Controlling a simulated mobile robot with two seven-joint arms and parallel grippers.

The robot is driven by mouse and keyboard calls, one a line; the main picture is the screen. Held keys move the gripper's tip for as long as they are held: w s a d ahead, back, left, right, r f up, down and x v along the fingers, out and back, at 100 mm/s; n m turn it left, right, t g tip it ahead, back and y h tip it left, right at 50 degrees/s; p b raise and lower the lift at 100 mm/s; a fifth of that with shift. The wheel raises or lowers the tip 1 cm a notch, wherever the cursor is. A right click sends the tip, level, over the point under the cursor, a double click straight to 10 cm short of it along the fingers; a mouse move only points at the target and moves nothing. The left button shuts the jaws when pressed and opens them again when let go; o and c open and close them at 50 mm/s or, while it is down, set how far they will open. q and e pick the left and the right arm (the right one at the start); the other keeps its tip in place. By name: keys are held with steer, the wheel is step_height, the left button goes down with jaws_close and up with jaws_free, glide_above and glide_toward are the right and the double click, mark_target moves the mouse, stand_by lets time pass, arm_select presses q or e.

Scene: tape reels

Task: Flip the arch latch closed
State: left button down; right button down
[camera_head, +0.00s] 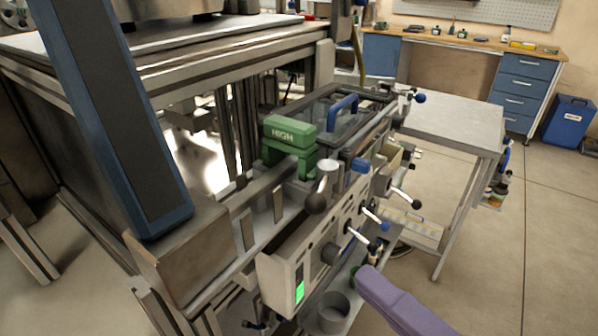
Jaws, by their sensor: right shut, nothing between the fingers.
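A green arch-like block marked HIGH (290,131) sits on the machine in the middle of the view, at the near end of a dark-framed clear lid (325,112). A blue arched handle (343,104) stands on that lid. I cannot tell for sure which of these parts is the arch latch. My right gripper (369,279) shows as a purple shape at the bottom edge, right of centre. It is shut and empty, apart from the machine's levers and well below the green block in the picture. My left gripper is out of view.
Several ball-ended levers (404,196) stick out of the machine's front. A grey side table (450,122) stands to the right. A blue post (120,130) rises at the left. A workbench (465,42) and blue bin (568,122) are at the back. The right floor is clear.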

mark_target(323, 184)
stand_by(0.3)
steer(key=p+x, duration=0.1)
steer(key=x, duration=0.9)
steer(key=shift+r, duration=0.1)
steer(key=shift+d+y, duration=0.2)
steer(key=shift+y, duration=0.1)
steer(key=shift+s+d+n+g, duration=0.1)
steer(key=shift+d+n+g, duration=0.05)
steer(key=shift+n+g, duration=0.2)
